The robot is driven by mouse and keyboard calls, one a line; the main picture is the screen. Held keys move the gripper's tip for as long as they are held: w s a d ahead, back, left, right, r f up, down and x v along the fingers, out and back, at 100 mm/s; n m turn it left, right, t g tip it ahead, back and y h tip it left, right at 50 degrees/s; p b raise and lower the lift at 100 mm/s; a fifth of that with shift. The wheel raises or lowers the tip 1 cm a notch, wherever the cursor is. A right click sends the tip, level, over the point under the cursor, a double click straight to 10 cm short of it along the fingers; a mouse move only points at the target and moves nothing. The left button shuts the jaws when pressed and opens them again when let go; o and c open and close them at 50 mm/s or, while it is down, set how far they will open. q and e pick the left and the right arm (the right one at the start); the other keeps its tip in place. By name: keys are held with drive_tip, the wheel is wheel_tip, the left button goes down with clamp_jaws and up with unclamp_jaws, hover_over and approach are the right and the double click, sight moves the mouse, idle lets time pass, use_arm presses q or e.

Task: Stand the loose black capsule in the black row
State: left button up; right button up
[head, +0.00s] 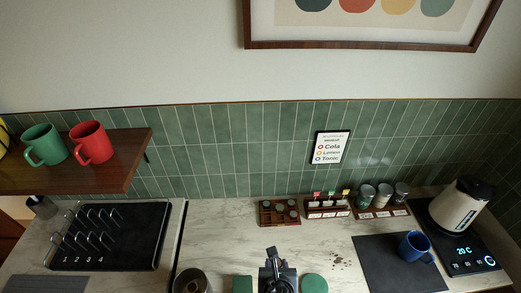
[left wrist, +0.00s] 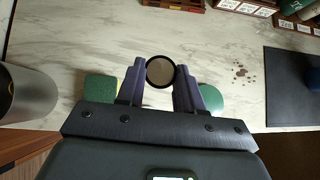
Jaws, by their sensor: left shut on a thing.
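My left gripper (head: 278,265) is at the bottom middle of the head view, above the counter. In the left wrist view its two purple fingers (left wrist: 160,82) are shut on the black capsule (left wrist: 160,72), which shows a round greyish face with a dark rim. The capsule is hard to make out in the head view. A dark wooden rack (head: 263,213) with several dark-topped capsules stands behind the gripper. A second wooden rack (head: 327,213) with small red, green and yellow flags stands to its right. I cannot tell which row is the black one. My right gripper is not in view.
A steel canister (left wrist: 22,92) stands left of the gripper. A green square (head: 242,284) and a green round item (head: 314,284) flank it. A jar rack (head: 382,213), dark mat (head: 385,265), blue mug (head: 414,246) and kettle (head: 462,207) are right.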

use_arm(q)
drive_tip(key=a+r, duration=0.5)
drive_tip(key=a, duration=0.8)
drive_tip(key=a+r, duration=0.5)
drive_tip(key=a, duration=0.7)
wheel_tip(320, 180, up, 11)
drive_tip(key=w+p, duration=0.2)
drive_tip(key=p, duration=1.3)
drive_tip(key=shift+w+a, duration=0.2)
drive_tip(key=shift+w, duration=0.1)
